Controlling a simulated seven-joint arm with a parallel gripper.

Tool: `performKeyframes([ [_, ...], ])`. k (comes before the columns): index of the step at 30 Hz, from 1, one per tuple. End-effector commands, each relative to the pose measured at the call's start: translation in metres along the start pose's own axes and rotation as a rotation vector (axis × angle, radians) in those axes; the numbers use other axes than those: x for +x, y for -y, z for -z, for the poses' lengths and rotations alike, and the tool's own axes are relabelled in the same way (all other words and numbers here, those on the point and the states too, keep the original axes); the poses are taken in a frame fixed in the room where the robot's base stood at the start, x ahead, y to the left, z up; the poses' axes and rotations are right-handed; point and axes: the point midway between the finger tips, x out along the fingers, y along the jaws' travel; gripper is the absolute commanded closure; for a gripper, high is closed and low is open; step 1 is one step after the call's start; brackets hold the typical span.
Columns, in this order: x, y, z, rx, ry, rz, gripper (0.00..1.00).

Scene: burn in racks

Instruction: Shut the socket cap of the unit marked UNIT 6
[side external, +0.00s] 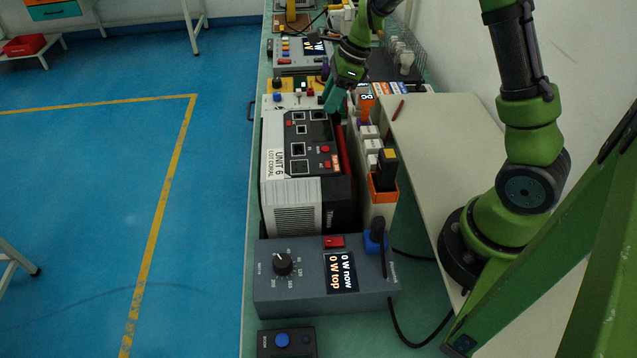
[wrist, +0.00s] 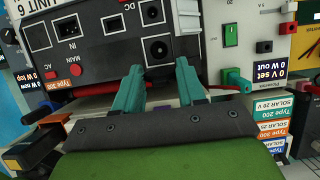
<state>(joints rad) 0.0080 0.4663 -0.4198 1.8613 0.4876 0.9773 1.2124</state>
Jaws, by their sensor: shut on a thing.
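UNIT 6 (side external: 277,165) is a white box with a black socket panel, lying on the bench in the side view. In the wrist view its panel (wrist: 95,50) shows a round socket (wrist: 158,48) near the DC label, uncovered. My gripper (side external: 333,103) is at the unit's far right corner. In the wrist view its teal fingers (wrist: 157,82) stand apart just below that socket, either side of a dark piece at the panel's edge. This appears to be the socket cap, but its outline is hard to tell from the black panel.
A red bar (side external: 342,150) runs along the unit's right side, close to my fingers. A grey meter box (side external: 305,285) stands in front. A narrow bin of blocks (side external: 380,185) stands to the right. More devices (side external: 300,53) fill the bench behind.

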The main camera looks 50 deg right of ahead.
Motion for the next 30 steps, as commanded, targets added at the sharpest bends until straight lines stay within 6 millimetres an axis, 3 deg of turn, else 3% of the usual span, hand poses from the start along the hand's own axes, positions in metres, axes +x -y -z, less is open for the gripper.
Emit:
performKeyframes([
  [8,0.002,0.000,-0.008,-0.006,-0.124,0.000,0.91],
  [30,0.019,0.001,-0.029,-0.003,-0.703,0.005,0.91],
])
